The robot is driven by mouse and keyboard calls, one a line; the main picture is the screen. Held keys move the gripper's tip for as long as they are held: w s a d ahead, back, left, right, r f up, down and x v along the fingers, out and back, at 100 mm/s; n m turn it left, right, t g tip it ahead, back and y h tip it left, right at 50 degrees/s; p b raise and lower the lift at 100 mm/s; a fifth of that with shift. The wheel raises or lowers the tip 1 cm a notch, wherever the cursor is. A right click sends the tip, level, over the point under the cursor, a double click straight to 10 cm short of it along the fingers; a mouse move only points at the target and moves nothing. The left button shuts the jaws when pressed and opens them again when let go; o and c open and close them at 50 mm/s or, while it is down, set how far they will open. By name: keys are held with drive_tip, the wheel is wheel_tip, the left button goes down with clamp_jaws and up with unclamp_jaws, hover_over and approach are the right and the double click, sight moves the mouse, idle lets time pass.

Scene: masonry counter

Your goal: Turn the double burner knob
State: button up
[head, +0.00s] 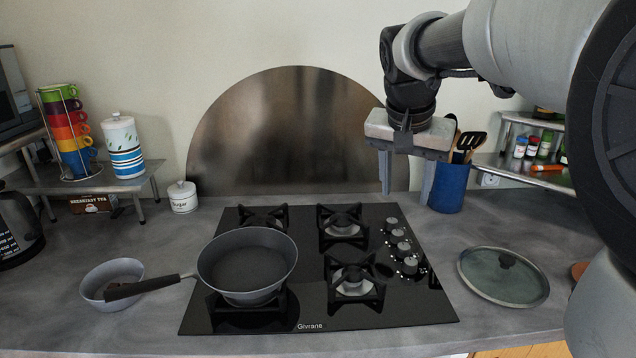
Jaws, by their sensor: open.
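The black glass hob (305,300) lies in the counter, with several burners under black grates. A row of grey knobs runs down its right side: the rearmost knob (391,225), two in the middle and the front knob (410,265). I cannot tell which knob is for the double burner. My gripper (386,182) hangs above and behind the knobs, apart from them, with its fingers pointing down.
A frying pan (248,264) sits on the front left burner, its handle over a small grey pot (112,280). A glass lid (503,276) lies right of the hob. A blue utensil holder (447,188) stands behind the knobs. Bare counter lies between hob and lid.

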drive_tip(key=w+d+f+m+h+b, duration=0.1)
drive_tip(key=w+d+f+m+b, duration=0.2)
drive_tip(key=w+f, duration=0.55)
drive_tip(key=b, duration=0.5)
approach(404, 246)
drive_tip(key=shift+g, duration=0.3)
drive_tip(key=x, duration=0.8)
drive_tip(key=shift+w+f, duration=0.1)
drive_tip(key=shift+w, duration=0.2)
drive_tip(key=c, duration=1.1)
drive_tip(key=shift+o, duration=0.2)
